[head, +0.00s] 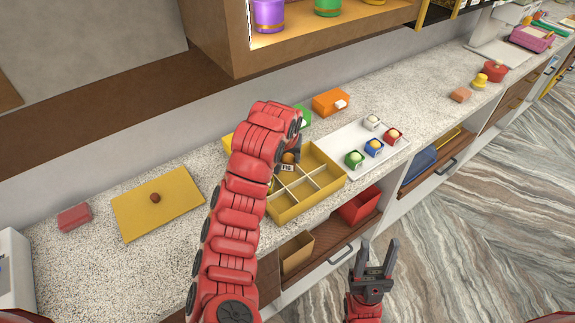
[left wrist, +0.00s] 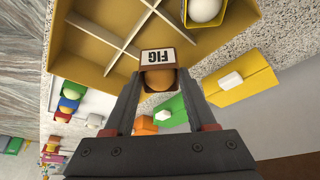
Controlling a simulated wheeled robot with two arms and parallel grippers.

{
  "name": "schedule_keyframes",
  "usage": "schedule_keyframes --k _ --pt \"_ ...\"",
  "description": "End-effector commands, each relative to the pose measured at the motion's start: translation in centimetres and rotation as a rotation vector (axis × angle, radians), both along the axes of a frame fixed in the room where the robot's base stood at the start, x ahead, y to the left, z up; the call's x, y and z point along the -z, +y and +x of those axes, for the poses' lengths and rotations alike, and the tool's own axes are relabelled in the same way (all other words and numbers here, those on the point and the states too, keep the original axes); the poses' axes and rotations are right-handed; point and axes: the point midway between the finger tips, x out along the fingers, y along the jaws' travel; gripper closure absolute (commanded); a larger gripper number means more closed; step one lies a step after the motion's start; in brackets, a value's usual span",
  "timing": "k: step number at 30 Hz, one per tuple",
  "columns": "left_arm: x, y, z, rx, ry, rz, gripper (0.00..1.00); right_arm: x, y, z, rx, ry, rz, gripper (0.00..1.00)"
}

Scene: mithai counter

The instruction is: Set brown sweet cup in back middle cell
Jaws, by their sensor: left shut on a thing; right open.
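The brown sweet cup (left wrist: 157,57), with a white FIG label and an orange-brown ball, is held between the fingers of my left gripper (left wrist: 155,85). In the head view my left gripper (head: 289,153) holds the cup (head: 287,167) over the back part of the yellow divided box (head: 325,183). My left arm hides part of the box's left side. In the left wrist view the box (left wrist: 90,70) shows several cells, and a white ball (left wrist: 204,9) sits in one of them. I cannot tell whether the cup touches the box. My right gripper (head: 375,262) is open and empty, in front of the counter.
A white tray (head: 375,137) with white, red, blue and green cups stands right of the box. An orange carton (head: 330,102) and a green carton (head: 304,115) stand behind. A yellow board (head: 130,210) lies left. A wooden shelf (head: 300,45) overhangs the back.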

Motion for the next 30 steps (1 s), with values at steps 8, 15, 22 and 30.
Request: schedule_keyframes --k 8,15,22,30 --pt "3.5 0.0 -0.1 0.0 0.006 0.002 0.99 -1.9 0.0 0.0 0.0 0.0 0.0 0.5" --pt "5.0 0.0 0.0 0.0 0.0 0.0 0.99 -2.0 0.0 0.0 0.0 0.0 0.0 0.5" --pt "5.3 0.1 0.0 -0.001 0.0 0.001 0.42 -1.7 0.0 0.0 0.0 0.0 0.0 0.5" --pt "5.2 0.0 0.0 -0.001 0.0 0.0 0.31 -1.8 0.0 0.0 0.0 0.0 0.0 0.5"
